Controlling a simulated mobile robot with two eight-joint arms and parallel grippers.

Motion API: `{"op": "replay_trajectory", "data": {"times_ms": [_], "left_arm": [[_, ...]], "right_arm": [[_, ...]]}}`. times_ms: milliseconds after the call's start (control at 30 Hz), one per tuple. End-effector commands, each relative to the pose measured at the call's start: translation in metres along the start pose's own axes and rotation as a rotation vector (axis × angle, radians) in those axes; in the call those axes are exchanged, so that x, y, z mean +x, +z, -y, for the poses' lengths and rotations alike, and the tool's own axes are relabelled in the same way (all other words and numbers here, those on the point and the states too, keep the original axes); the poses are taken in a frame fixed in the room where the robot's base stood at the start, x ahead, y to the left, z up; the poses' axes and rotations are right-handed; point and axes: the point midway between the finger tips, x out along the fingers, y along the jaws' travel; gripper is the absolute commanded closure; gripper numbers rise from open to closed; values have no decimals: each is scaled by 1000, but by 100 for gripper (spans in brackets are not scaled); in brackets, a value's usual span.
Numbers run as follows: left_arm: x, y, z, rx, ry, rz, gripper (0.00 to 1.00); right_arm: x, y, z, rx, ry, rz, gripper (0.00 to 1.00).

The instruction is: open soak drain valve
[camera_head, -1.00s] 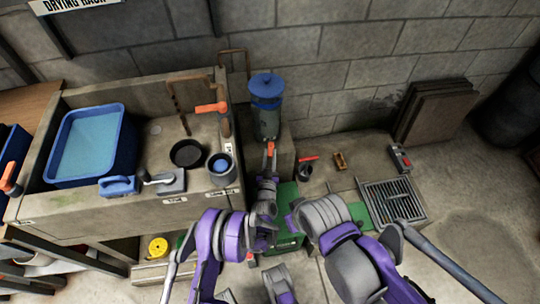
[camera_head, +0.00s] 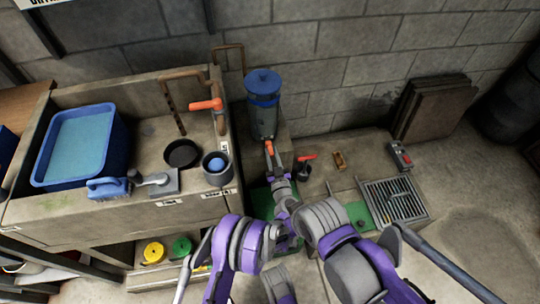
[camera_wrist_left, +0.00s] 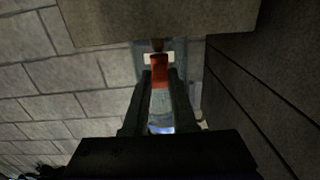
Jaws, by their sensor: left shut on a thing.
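A grey canister with a blue lid (camera_head: 263,92) stands on a block against the wall in the head view. An orange-red handle (camera_head: 269,147) is at its lower front. My left gripper (camera_head: 272,160) is at this handle, and in the left wrist view its two dark fingers (camera_wrist_left: 158,88) are shut on the orange-red handle (camera_wrist_left: 160,74). Another orange handle (camera_head: 206,104) sits on the copper pipe over the sink, apart from my gripper. No label shows which one is the soak drain valve. My right gripper does not show.
The concrete sink (camera_head: 125,221) stands at the left with a blue tub (camera_head: 78,145), brush (camera_head: 108,188) and black dish (camera_head: 182,153). A small red-handled item (camera_head: 304,165) and a floor grate (camera_head: 395,199) lie right of my left gripper. Bare floor is at the right.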

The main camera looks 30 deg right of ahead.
Motion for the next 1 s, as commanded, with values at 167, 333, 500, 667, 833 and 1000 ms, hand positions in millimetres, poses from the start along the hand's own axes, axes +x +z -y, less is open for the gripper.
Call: {"op": "replay_trajectory", "data": {"times_ms": [167,333,500,667,833,1000], "left_arm": [[-1,2,0,-4,2,2,100],[-1,1,0,-3,2,2,50],[-1,1,0,-3,2,1,45],[-2,1,0,-2,2,1,45],[-19,0,-1,-3,4,0,45],[-54,0,-1,-4,5,1,45]], "right_arm": [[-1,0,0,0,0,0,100],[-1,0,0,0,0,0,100],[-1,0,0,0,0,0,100],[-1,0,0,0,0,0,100],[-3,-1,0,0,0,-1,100],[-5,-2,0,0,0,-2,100]]}}
